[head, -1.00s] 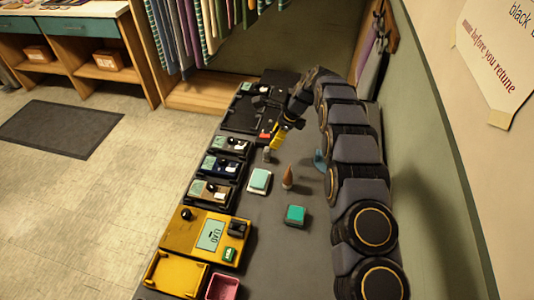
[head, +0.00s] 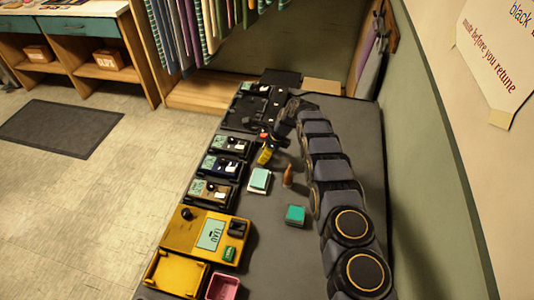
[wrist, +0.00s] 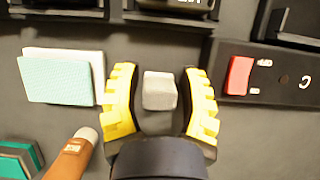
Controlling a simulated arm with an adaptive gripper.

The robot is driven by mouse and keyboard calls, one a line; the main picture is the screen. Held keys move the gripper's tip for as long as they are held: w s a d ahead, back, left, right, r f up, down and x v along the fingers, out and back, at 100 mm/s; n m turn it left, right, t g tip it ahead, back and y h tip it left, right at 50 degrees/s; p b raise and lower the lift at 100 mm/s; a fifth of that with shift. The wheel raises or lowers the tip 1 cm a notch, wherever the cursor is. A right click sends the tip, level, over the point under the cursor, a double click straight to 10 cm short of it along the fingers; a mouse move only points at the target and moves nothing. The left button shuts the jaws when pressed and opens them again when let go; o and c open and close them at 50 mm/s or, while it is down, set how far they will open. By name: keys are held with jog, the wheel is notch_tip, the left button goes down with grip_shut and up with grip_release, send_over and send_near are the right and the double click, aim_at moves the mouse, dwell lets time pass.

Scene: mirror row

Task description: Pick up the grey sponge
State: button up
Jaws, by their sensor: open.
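The grey sponge (wrist: 160,92) is a small pale grey block on the dark tabletop in the wrist view. My gripper (wrist: 160,72) has yellow ridged fingers, one on each side of it. The fingers are open, with a narrow gap between each finger and the sponge. In the head view my gripper (head: 265,153) is low over the table, beside the row of pedals. I cannot make out the grey sponge there; the gripper seems to hide it.
A teal-and-white pad (wrist: 57,78) lies close to the left finger. A brown tapered object (head: 288,176) and a green block (head: 295,215) are nearer. A black unit with a red switch (wrist: 240,76) is on the right. Pedals (head: 222,167) line the table's left side.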

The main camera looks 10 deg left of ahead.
jog(key=c, duration=0.7)
